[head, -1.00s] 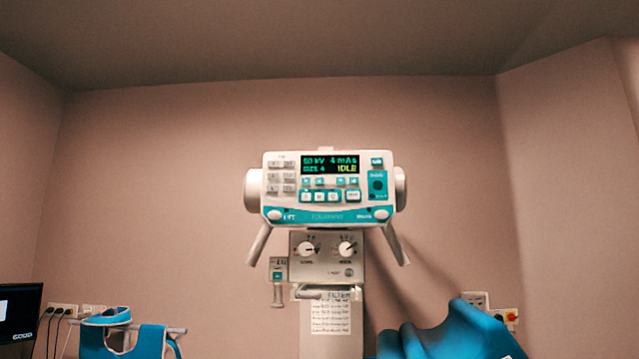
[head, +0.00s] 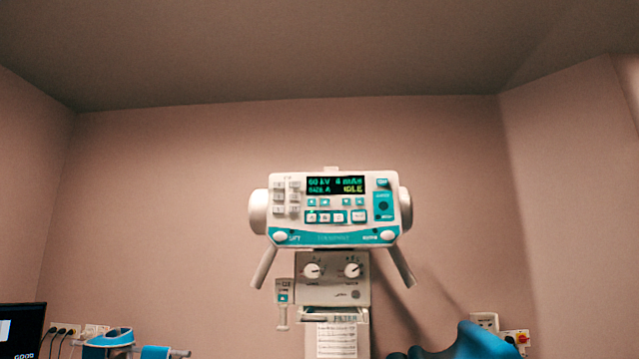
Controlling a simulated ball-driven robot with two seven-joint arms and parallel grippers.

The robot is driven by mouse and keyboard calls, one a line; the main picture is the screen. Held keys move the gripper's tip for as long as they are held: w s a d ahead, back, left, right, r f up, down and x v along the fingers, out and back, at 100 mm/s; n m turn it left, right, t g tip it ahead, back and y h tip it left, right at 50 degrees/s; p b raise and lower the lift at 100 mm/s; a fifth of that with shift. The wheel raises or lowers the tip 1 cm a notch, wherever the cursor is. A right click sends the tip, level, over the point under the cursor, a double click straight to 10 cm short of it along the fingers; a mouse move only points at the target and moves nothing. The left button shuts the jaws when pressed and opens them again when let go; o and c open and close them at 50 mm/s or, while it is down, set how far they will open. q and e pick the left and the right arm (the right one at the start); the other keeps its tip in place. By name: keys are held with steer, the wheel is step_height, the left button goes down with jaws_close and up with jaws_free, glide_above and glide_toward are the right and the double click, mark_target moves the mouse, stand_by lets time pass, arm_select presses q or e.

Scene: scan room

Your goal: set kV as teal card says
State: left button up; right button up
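The X-ray control head (head: 333,237) hangs in the middle of the head view, white with a teal lower band. Its dark display (head: 336,185) shows green text that seems to read a kV value in the sixties or eighties, 4 mAs, and IDLE; the digits are blurred. Small teal-marked buttons (head: 333,202) sit below the display. Two round knobs are on the grey box below, the left knob (head: 312,270) and the right knob (head: 352,270). No teal card can be made out. Neither gripper is in view.
A paper list (head: 336,340) marked FILTER is below the knobs. A dark monitor (head: 20,331) stands at lower left, beside wall sockets (head: 75,330) and a blue-and-white item (head: 112,337). A blue draped shape (head: 475,342) is at lower right. The wall around the head is clear.

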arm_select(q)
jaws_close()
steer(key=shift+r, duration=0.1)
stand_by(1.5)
